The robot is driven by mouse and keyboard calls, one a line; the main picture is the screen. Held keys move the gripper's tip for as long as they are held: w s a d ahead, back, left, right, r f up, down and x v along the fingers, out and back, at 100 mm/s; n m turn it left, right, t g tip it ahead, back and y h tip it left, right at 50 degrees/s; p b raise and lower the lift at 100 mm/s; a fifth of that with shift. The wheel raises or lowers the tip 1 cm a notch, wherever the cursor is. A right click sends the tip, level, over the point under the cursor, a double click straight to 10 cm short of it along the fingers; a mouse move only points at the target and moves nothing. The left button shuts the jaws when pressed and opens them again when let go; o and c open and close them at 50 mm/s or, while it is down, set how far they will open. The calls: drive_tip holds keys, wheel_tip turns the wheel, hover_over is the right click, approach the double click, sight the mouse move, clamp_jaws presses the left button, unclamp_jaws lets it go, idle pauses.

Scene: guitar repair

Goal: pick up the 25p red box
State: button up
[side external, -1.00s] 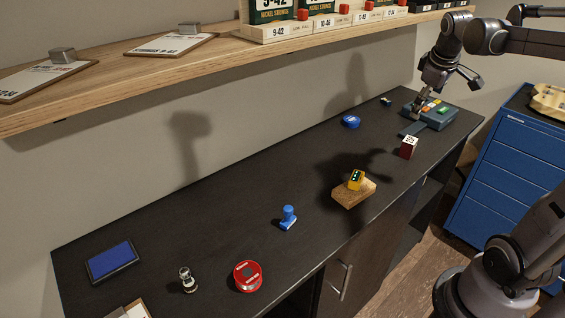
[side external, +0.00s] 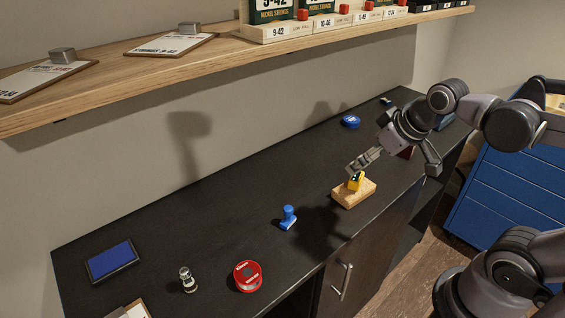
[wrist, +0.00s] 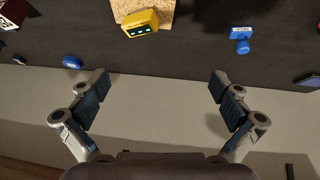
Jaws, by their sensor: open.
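The small dark red box (side external: 407,152) with a white top stands on the black bench. In the side view it is mostly hidden behind my gripper and wrist. In the wrist view the red box (wrist: 14,14) shows at the top left corner, cut by the frame edge; its print is not readable now. My gripper (side external: 363,161) is above the bench, near the yellow item on the cork block, to the left of the box in the side view. In the wrist view its fingers (wrist: 158,84) are wide apart with nothing between them.
A yellow item (side external: 356,181) sits on a cork block (side external: 346,197) close to my fingers. A blue stamp (side external: 288,216), a red round tin (side external: 248,277) and a blue round tin (side external: 351,121) stand on the bench. A wooden shelf (side external: 120,75) overhangs the back.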

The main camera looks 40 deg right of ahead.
drive_tip(key=shift+t+y, duration=0.3)
drive_tip(key=shift+y, duration=0.2)
drive_tip(key=a+f, duration=0.1)
drive_tip(key=s+a, duration=0.1)
drive_tip(key=a, duration=0.1)
drive_tip(key=a+f, duration=0.1)
drive_tip(key=shift+s+a+f, duration=0.2)
drive_tip(key=shift+s+f, duration=0.15)
drive_tip(key=c, duration=0.8)
drive_tip(key=shift+w+d, duration=0.1)
drive_tip(key=shift+d, duration=0.05)
drive_tip(key=m+g+h, duration=0.4)
drive_tip(key=m+g, duration=0.2)
drive_tip(key=m, duration=1)
hover_over(407, 154)
drive_tip(key=a, duration=0.2)
drive_tip(key=f, duration=0.2)
drive_tip(key=shift+d+x, duration=0.15)
drive_tip(key=shift+x, duration=2.5)
drive_tip(key=shift+d+x, duration=0.15)
drive_tip(key=shift+x, duration=2.45)
